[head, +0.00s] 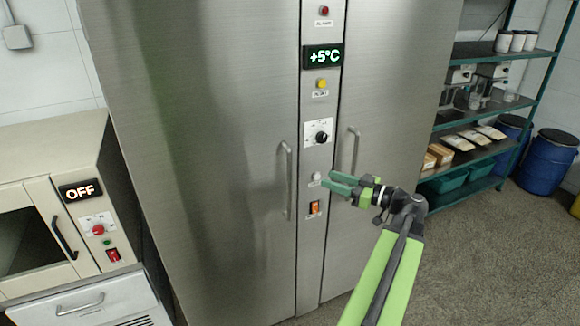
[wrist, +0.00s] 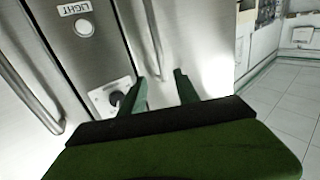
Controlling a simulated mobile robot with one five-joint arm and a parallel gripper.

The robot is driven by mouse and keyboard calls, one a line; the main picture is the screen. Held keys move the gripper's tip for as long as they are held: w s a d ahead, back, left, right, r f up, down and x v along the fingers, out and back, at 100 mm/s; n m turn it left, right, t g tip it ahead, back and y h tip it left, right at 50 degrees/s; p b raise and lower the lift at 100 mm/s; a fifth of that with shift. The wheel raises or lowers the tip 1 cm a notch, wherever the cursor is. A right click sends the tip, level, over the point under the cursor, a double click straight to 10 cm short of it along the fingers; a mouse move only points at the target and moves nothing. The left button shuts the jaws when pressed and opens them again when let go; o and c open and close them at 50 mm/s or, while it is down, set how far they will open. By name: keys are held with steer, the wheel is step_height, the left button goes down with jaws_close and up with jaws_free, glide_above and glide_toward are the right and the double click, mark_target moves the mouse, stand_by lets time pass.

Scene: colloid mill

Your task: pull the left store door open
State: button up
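The left store door (head: 200,160) is a tall brushed-steel panel and looks shut. Its vertical bar handle (head: 286,180) is near its right edge. My gripper (head: 326,181) is open and empty, in front of the central control strip, right of that handle in the head view. The wrist view is upside down. There the left door's handle (wrist: 153,35) ends just beyond the gap between my green fingertips (wrist: 161,76). The handle looks apart from the fingers; the exact distance is unclear.
The right door's handle (head: 350,152) is close by my gripper. The control strip (head: 319,110) has a knob, lamps and an orange switch. A beige oven marked OFF (head: 80,190) stands left of the store. Green shelves (head: 510,54) and blue drums (head: 548,162) are at right, beyond open floor.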

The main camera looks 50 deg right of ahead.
steer(key=w+a, duration=0.3)
steer(key=w, duration=1.2)
steer(key=shift+w, duration=0.15)
steer(key=shift+a, duration=0.1)
jaws_close()
stand_by(0.4)
